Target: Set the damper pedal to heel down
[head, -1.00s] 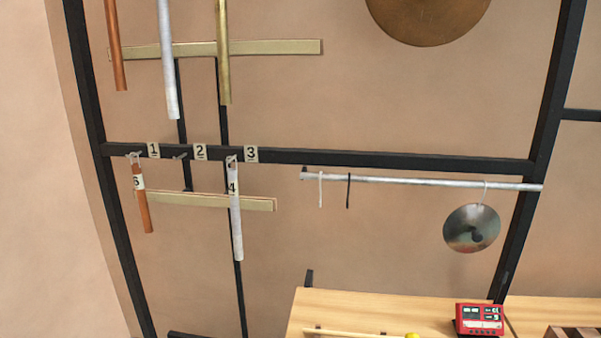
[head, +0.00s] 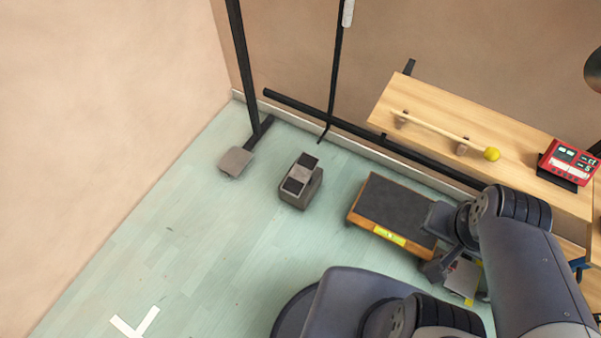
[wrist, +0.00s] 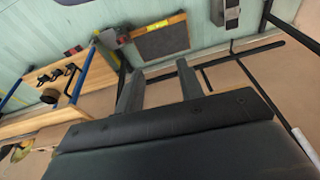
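The damper pedal appears to be the grey block with two dark pads (head: 301,173) on the floor, left of the low black-topped platform. I cannot tell which end is down. It also seems to show at the top of the wrist view (wrist: 230,14), partly cut off. My gripper (wrist: 160,68) is open and empty, its two fingers apart in the wrist view. In the head view my gripper (head: 436,245) is at the right end of the platform, well to the right of the pedal.
The black-topped platform (head: 396,207) with a yellow label lies between gripper and pedal. A grey foot plate (head: 236,161) and black frame bars stand behind. Floor left and in front is clear.

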